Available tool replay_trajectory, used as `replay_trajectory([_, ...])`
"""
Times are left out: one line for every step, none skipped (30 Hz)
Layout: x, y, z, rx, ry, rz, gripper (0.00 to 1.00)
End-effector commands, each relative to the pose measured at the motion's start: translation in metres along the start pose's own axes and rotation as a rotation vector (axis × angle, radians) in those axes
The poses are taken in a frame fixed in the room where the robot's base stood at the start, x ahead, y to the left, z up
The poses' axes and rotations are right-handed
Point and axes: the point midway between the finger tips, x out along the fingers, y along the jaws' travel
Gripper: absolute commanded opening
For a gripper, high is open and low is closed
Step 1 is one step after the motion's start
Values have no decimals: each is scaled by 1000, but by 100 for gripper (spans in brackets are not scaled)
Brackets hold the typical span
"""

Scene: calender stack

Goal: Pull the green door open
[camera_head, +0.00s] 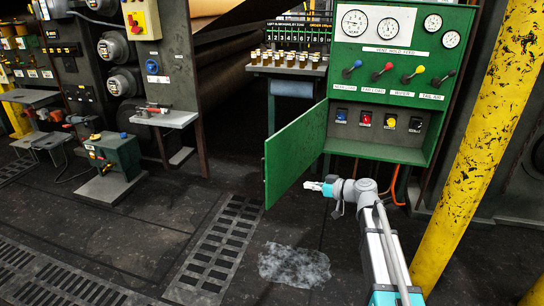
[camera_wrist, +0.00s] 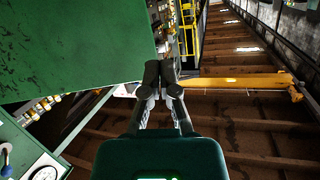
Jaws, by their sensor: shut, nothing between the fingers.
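The green door (camera_head: 296,155) stands swung out from the left side of the green control cabinet (camera_head: 378,152), so the cabinet's inside shows. My gripper (camera_head: 306,185) is low in front of the cabinet, by the lower part of the door's inner face. In the wrist view the door (camera_wrist: 75,45) fills the upper left, and my gripper's fingertips (camera_wrist: 163,75) are together beside its edge with nothing between them. I cannot tell whether they touch the door.
Inside the cabinet are several coloured switches (camera_head: 365,118); levers and gauges (camera_head: 376,24) sit above. A yellow pillar (camera_head: 487,130) stands close on the right of my arm. A bench with small jars (camera_head: 290,62) stands behind the door. The floor at front left is clear, with grates (camera_head: 218,240).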

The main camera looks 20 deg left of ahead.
Motion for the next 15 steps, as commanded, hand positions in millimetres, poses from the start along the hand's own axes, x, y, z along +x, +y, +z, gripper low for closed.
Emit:
replay_trajectory([8, 9, -13, -30, 47, -2, 0])
replay_trajectory([11, 11, -19, -49, 75, 0, 0])
replay_trajectory([15, 14, -27, -71, 110, 1, 0])
replay_trajectory([17, 16, -32, -85, 132, 3, 0])
replay_trajectory([19, 18, -37, -98, 153, 5, 0])
replay_trajectory([21, 20, -43, -112, 176, 9, 0])
replay_trajectory([22, 22, -46, -122, 191, 11, 0])
replay_trajectory([24, 22, -49, -128, 202, 13, 0])
replay_trajectory([24, 24, -51, -137, 215, 15, 0])
replay_trajectory([25, 24, -53, -141, 222, 17, 0])
replay_trajectory([25, 24, -54, -144, 227, 18, 0])
replay_trajectory([25, 25, -55, -147, 231, 19, 0])
replay_trajectory([25, 25, -55, -148, 233, 20, 0])
replay_trajectory([25, 25, -55, -149, 233, 20, 0])
replay_trajectory([25, 24, -55, -148, 233, 20, 0])
